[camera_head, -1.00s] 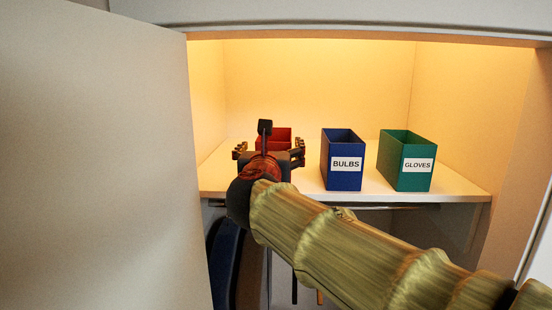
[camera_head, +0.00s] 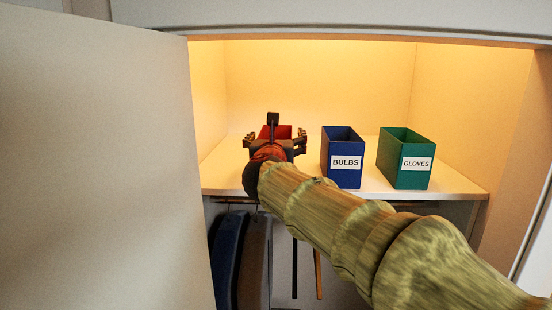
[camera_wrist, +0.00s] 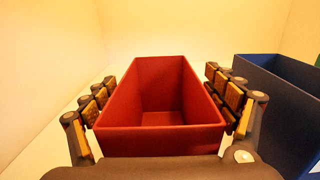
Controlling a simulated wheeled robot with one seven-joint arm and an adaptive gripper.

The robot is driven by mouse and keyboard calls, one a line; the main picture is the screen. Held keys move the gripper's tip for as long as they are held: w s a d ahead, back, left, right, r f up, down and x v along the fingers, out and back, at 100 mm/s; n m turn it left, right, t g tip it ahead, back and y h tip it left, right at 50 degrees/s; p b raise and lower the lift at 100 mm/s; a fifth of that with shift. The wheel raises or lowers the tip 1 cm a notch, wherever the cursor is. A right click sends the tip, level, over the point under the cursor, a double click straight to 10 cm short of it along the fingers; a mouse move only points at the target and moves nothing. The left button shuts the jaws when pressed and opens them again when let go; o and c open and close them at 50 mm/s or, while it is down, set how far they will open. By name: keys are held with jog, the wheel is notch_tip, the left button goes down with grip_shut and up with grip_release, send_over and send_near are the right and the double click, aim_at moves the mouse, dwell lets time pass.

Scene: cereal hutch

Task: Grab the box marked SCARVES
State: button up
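A red open-topped box (camera_head: 284,131) stands on the lit shelf, at the left of the row. In the head view my gripper and arm hide most of it, and no label on it can be seen. In the wrist view the red box (camera_wrist: 160,141) lies between the two fingers of my gripper (camera_wrist: 163,100). The fingers are spread, one on each side of the box, with a small gap on both sides. In the head view my gripper (camera_head: 275,138) is at the front of the red box.
A blue box marked BULBS (camera_head: 343,178) stands just right of the red box, close to my right finger. A green box marked GLOVES (camera_head: 412,180) is farther right. A large pale door panel (camera_head: 100,160) stands at the left. The shelf front (camera_head: 375,190) is bare.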

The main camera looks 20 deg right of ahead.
jog(key=shift+w+f, duration=0.1)
jog(key=shift+w, duration=0.05)
jog(key=c, duration=1.6)
